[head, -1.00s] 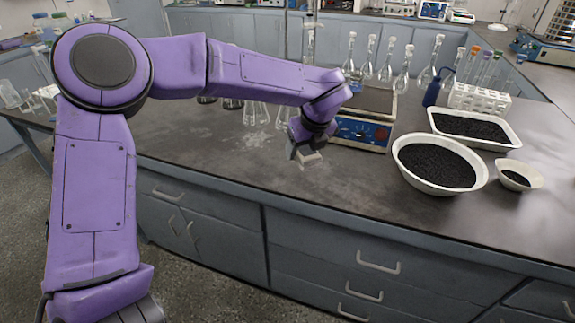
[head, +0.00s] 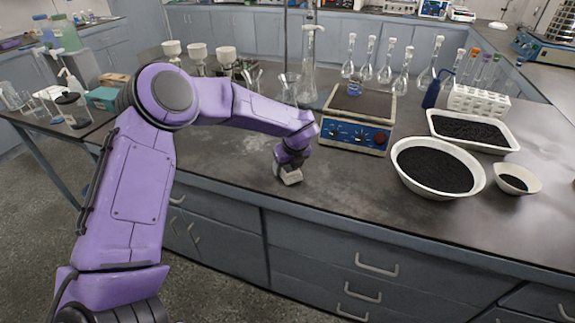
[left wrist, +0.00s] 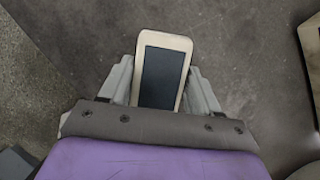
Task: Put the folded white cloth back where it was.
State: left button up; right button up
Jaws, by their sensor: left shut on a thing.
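My left gripper (head: 287,172) is shut on a small off-white, flat thing (head: 291,177) low over the front of the dark bench (head: 235,160). In the left wrist view the held thing (left wrist: 187,60) has a pale rim and a dark rectangular face, more like a small device than a cloth. It sits between the two grey fingers of the gripper (left wrist: 163,85). I cannot tell whether it touches the bench. I cannot make out a folded white cloth elsewhere. My right gripper is not in view.
A balance (head: 343,133) stands behind and right of the gripper. Right of it are a white bowl of black grains (head: 402,184), a white tray (head: 480,143) and a small bowl (head: 535,182). Tall glassware (head: 308,75) stands behind. The bench between gripper and bowl is clear.

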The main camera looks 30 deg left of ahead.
pick_arm(q)
jog(key=o, duration=1.1)
jog(key=shift+f, duration=0.15)
jog(key=shift+c, duration=0.2)
jog(key=v, duration=1.2)
jog(key=shift+r+b, duration=0.25)
jog(key=shift+b, duration=0.1)
jog(key=shift+a, duration=0.1)
